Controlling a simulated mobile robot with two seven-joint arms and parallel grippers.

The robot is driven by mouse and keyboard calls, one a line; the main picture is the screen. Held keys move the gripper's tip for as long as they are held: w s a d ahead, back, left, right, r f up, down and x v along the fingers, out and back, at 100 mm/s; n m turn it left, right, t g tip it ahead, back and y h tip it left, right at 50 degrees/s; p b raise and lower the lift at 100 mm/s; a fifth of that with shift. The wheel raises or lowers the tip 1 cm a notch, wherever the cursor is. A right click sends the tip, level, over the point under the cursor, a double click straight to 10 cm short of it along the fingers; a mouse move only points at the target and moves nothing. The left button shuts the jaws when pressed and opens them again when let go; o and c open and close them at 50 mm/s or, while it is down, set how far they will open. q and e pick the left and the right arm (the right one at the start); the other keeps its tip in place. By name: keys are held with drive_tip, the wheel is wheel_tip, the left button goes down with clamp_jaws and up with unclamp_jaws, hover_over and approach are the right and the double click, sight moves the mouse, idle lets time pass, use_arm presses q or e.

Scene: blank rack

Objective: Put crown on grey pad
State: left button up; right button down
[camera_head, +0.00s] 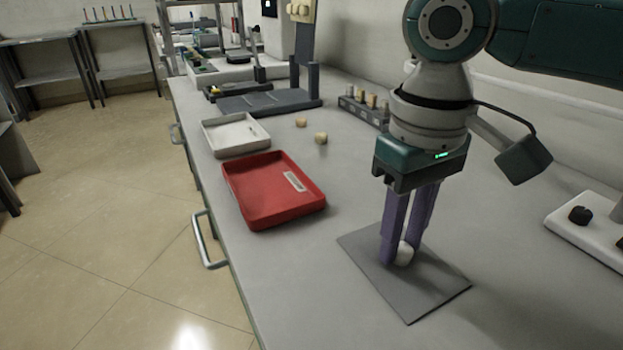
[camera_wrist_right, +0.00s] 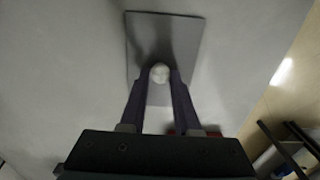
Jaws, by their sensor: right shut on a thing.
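A small off-white crown (camera_head: 404,254) is between the purple fingertips of my right gripper (camera_head: 398,252), low over the grey pad (camera_head: 420,302). The right gripper is shut on it and points down. In the right wrist view the crown (camera_wrist_right: 159,73) shows as a pale round piece between the two fingertips (camera_wrist_right: 159,78), with the grey pad (camera_wrist_right: 180,35) behind it. I cannot tell whether the crown touches the pad. My left gripper is not in view.
A red tray (camera_head: 262,222) and a white tray (camera_head: 237,150) lie to the left on the bench. Two small tan pieces (camera_head: 320,138) lie behind, near a grey rack (camera_head: 352,104) of several pieces. A white device (camera_head: 580,236) stands at right. The bench around the pad is clear.

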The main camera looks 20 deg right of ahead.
drive_tip(key=c, duration=0.6)
unclamp_jaws()
drive_tip(key=shift+f, duration=0.1)
